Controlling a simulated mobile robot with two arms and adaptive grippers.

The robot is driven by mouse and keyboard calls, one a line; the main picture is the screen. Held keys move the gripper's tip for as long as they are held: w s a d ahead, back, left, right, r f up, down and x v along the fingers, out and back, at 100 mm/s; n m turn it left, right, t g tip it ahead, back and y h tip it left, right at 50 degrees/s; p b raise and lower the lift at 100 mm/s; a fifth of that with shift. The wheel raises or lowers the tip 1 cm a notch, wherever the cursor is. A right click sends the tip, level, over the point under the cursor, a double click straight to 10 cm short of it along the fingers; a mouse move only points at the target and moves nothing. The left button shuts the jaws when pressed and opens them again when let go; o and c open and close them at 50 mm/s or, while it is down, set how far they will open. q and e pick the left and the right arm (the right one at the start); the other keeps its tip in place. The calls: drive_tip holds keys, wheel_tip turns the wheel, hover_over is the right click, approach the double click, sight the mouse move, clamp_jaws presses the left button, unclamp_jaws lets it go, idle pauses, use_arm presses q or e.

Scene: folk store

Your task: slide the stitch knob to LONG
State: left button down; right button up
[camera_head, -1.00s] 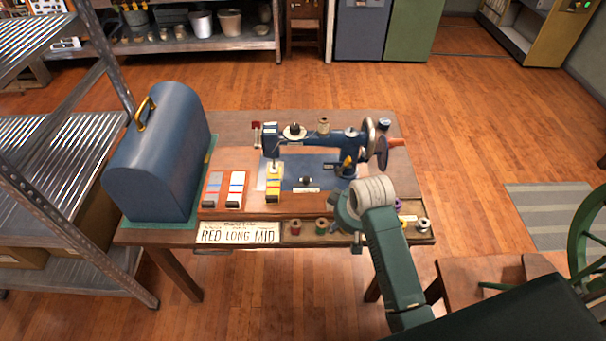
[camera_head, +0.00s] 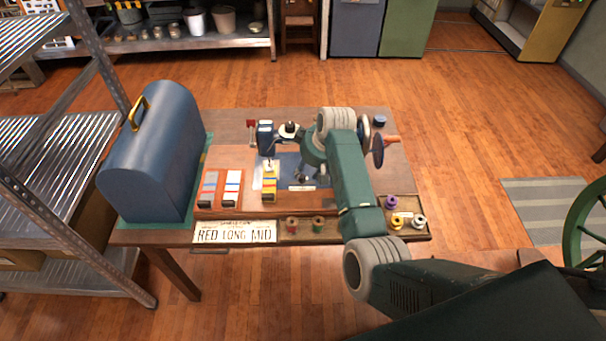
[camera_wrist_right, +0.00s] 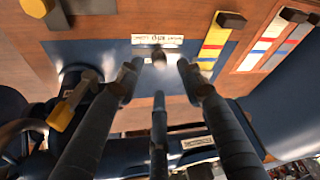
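The blue sewing machine (camera_head: 265,138) stands on the wooden table, partly hidden behind my right arm. A small dark knob (camera_wrist_right: 159,56) stands on its blue bed beside a white label (camera_wrist_right: 157,40), whose words are too small to read surely. My right gripper (camera_wrist_right: 160,77) points down over the bed, open, with its fingertips on either side of this knob; I cannot tell whether they touch it. In the head view the wrist hides most of the gripper. A card (camera_head: 234,233) at the table's front reads RED LONG MID. My left gripper is not in view.
Coloured strips with dark blocks, one yellow (camera_head: 270,172), lie left of the bed. A blue domed case (camera_head: 152,150) stands farther left. A thread tray (camera_head: 352,233) lies along the front edge. The handwheel (camera_head: 378,148) is at the machine's right.

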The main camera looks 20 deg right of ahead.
sight(302, 176)
drive_tip(key=x, duration=0.5)
drive_tip(key=shift+w+f, duration=0.15)
drive_tip(key=shift+f, duration=0.15)
drive_tip(key=shift+c, duration=0.3)
